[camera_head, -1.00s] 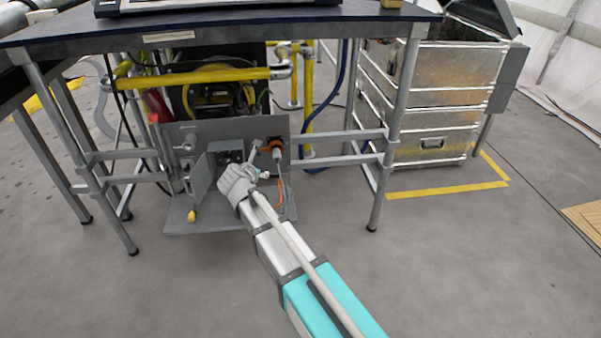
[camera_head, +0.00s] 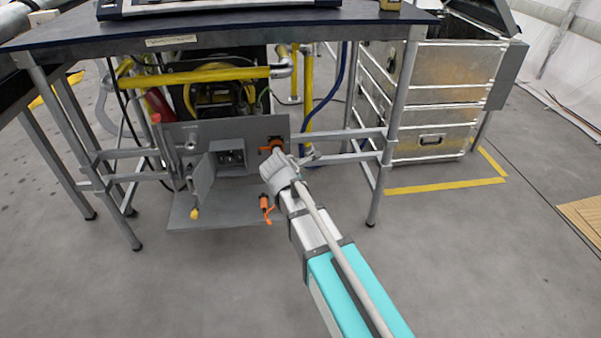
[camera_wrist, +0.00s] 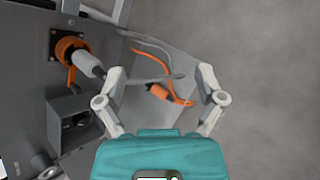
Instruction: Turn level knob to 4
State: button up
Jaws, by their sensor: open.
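A grey upright panel (camera_head: 182,135) stands under the dark table. It carries a grey box with an open flap (camera_head: 203,172) and an orange socket (camera_head: 271,146) on its right side. I cannot make out a knob with level marks or its setting. In the wrist view the orange socket (camera_wrist: 72,48) holds a pale grey plug (camera_wrist: 88,64). My gripper (camera_head: 306,157) is in front of the panel's right edge. In the wrist view my gripper (camera_wrist: 160,72) has its fingers wide apart. A dark grey cable and an orange plug (camera_wrist: 157,91) show beyond the fingers, apparently not gripped.
The table (camera_head: 230,32) overhangs the panel, and its metal legs and crossbars (camera_head: 345,134) stand close on both sides. Yellow pipes (camera_head: 200,76) run behind. The orange plug (camera_head: 264,203) hangs low by the base plate. Metal cases (camera_head: 440,110) stand right. Front floor is clear.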

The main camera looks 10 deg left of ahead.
jog(key=shift+s+d+m, duration=0.1)
jog(key=shift+d+m, duration=0.3)
jog(key=shift+d, duration=0.1)
jog(key=s+d+m+g+y+p, duration=0.1)
jog(key=s+d+m+g+p, duration=0.1)
jog(key=s+d+m, duration=0.4)
jog(key=s+d+m+g+p, duration=0.1)
jog(key=s+d+m+g, duration=0.3)
jog(key=d+m, duration=0.5)
jog(key=s+d+m+g+y+p, duration=0.1)
jog(key=s+d+m+g+p, duration=0.1)
jog(key=s+d+m, duration=0.6)
jog(key=shift+s+d+r+m+g+y+p, duration=0.1)
jog(key=shift+d+m+g+y+p, duration=0.25)
jog(key=shift+d, duration=0.55)
jog(key=c, duration=0.4)
jog(key=shift+d, duration=0.1)
jog(key=shift+c, duration=0.2)
